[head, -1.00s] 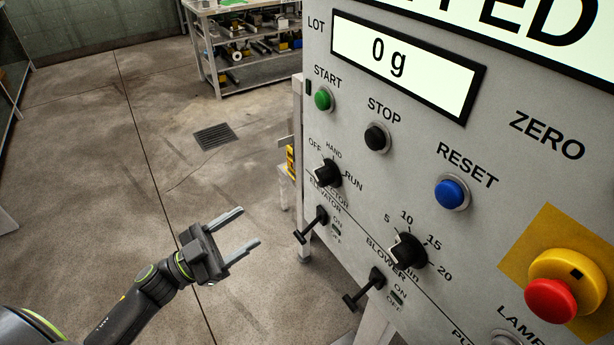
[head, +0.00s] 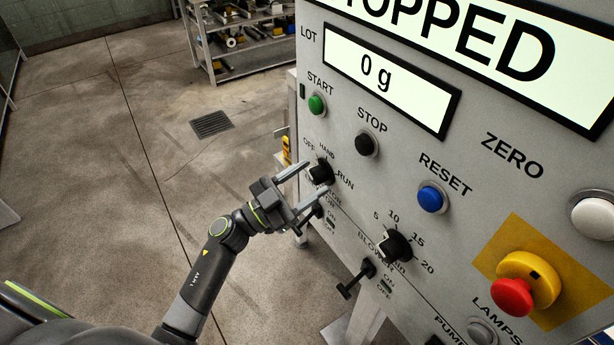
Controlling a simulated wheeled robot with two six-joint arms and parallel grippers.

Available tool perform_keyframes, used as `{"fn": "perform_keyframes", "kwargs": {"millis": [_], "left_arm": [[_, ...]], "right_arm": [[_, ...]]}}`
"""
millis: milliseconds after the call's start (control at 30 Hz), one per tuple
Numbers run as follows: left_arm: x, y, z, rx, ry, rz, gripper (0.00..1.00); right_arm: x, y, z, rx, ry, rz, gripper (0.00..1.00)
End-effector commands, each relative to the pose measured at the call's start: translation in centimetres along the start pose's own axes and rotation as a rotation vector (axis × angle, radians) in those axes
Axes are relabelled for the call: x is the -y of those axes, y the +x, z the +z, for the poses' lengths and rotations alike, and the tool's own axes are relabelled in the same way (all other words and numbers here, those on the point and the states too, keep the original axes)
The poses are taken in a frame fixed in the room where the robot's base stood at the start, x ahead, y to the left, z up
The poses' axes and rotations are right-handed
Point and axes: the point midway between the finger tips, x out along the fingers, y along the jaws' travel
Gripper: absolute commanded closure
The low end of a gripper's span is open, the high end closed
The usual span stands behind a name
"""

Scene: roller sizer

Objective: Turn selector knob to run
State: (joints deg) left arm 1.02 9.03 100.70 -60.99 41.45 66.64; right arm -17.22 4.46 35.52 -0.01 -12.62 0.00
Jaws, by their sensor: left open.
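The selector knob (head: 320,172) is a black knob with a white mark on the grey panel, between the labels OFF, HAND and RUN. Its mark appears to point up and left, toward the OFF and HAND side; the exact setting is hard to tell. My left gripper (head: 316,178) is open, its two grey fingers pointing at the panel, with the knob showing between and just beyond the fingertips. I cannot tell whether a finger touches it. The lower finger and gripper cover part of the labels and switch below. My right gripper is not in view.
The panel (head: 465,165) also carries a green START button (head: 317,104), black STOP button (head: 366,145), blue RESET button (head: 432,198), blower dial (head: 394,246), T-handle switch (head: 357,277) and red emergency stop (head: 512,296). The display reads STOPPED and 0 g. Open floor lies left.

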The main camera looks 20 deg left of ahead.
Motion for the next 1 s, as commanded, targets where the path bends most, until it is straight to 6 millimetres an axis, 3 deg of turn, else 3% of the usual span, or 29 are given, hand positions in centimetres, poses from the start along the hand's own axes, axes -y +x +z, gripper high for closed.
{"fn": "perform_keyframes", "kwargs": {"millis": [300,633,1000], "left_arm": [[-0.02,0.23,0.03,0.0,-0.001,0.0,0.46],[-0.01,0.2,0.02,0.0,-0.001,0.0,0.89],[0.07,0.22,-0.02,0.001,0.058,0.025,0.89]], "right_arm": [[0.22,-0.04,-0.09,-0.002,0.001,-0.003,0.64],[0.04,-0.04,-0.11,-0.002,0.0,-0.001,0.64],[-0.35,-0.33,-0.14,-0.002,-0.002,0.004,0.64]]}}
